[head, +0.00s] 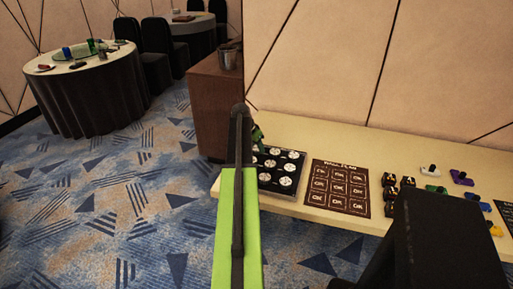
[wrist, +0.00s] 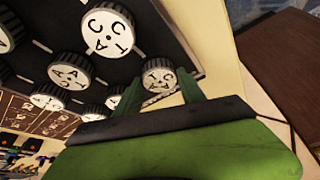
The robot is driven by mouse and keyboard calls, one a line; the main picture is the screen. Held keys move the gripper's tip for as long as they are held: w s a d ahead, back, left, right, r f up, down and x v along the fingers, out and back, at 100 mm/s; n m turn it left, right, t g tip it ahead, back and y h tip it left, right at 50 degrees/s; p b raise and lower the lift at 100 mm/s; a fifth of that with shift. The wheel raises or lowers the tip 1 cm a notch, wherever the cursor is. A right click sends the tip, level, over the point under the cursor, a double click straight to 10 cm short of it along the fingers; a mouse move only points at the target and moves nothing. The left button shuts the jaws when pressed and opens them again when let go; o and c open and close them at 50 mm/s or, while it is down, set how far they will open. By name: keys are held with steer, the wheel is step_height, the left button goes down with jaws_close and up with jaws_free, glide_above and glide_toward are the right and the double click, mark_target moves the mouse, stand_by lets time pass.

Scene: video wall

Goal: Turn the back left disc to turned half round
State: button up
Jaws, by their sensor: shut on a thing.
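A black panel (head: 268,187) with several round white-faced discs lies at the left end of the table. It fills the upper left of the wrist view (wrist: 152,34). The back left disc (wrist: 158,77) sits near the panel's corner, with letters on its white face and a ridged rim. My gripper (wrist: 159,84) has its two green fingers on either side of this disc and is shut on it. In the head view my gripper (head: 258,138) is at the panel's back left, and my arm hides this disc there.
A dark card with a printed grid (head: 338,189) lies right of the panel. Black blocks (head: 407,182) and coloured pieces (head: 461,177) stand further right. A brown cabinet (head: 217,105) stands left of the table's end. A wall rises behind the table.

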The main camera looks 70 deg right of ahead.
steer(key=shift+m, duration=0.3)
steer(key=o, duration=1.4)
steer(key=p+v, duration=1.6)
steer(key=v, duration=0.1)
steer(key=shift+w+r, duration=0.15)
steer(key=shift+w, duration=0.05)
